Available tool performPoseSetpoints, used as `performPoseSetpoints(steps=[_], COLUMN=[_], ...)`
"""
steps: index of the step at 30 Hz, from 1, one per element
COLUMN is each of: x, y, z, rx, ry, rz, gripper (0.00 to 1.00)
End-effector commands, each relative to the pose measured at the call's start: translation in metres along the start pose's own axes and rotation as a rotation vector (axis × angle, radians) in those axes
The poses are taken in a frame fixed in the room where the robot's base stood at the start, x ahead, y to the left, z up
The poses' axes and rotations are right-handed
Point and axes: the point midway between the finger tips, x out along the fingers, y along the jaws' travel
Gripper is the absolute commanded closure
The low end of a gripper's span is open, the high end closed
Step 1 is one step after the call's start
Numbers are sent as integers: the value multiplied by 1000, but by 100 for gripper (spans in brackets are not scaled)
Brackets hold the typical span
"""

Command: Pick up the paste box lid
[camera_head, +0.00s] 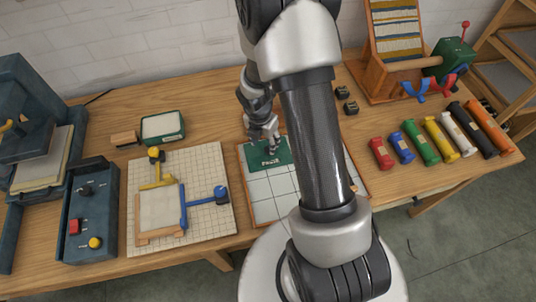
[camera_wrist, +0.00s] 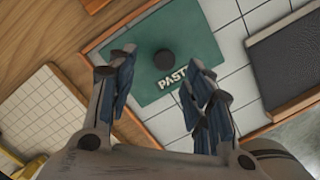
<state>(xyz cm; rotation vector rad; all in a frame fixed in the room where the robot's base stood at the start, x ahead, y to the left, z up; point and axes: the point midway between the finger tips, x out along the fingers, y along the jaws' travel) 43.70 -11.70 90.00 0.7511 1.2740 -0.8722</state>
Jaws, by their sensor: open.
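The paste box lid (camera_head: 278,155) is a flat green plate with the word PASTE on it, lying on a white tiled board (camera_head: 262,206). In the wrist view the lid (camera_wrist: 195,78) has a dark round knob (camera_wrist: 164,60) near its middle. My gripper (camera_wrist: 160,85) is open above the lid, with a finger on each side of the knob in the picture and nothing between them. In the head view my gripper (camera_head: 266,140) is over the lid and hides part of it. I cannot tell whether the fingers touch the lid.
An open green-rimmed box with white contents (camera_head: 162,127) stands left of the board. A gridded mat (camera_head: 210,165) with yellow and blue clamps lies nearby. Several coloured rolls (camera_head: 440,140) lie to the right. A wooden loom (camera_head: 395,40) stands at the back.

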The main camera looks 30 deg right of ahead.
Motion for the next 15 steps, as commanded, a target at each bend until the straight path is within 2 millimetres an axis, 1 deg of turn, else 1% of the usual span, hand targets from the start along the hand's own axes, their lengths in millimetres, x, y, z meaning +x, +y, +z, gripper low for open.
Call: performPoseSetpoints(steps=[7, 9, 12, 15], x=[36, 46, 52, 50], y=[-7, -6, -6, -6], z=[0, 0, 0, 0], rx=[1, -1, 1, 1], ry=[1, 1, 1, 1], rz=[-2, -1, -1, 0], gripper=[53, 53, 53, 53])
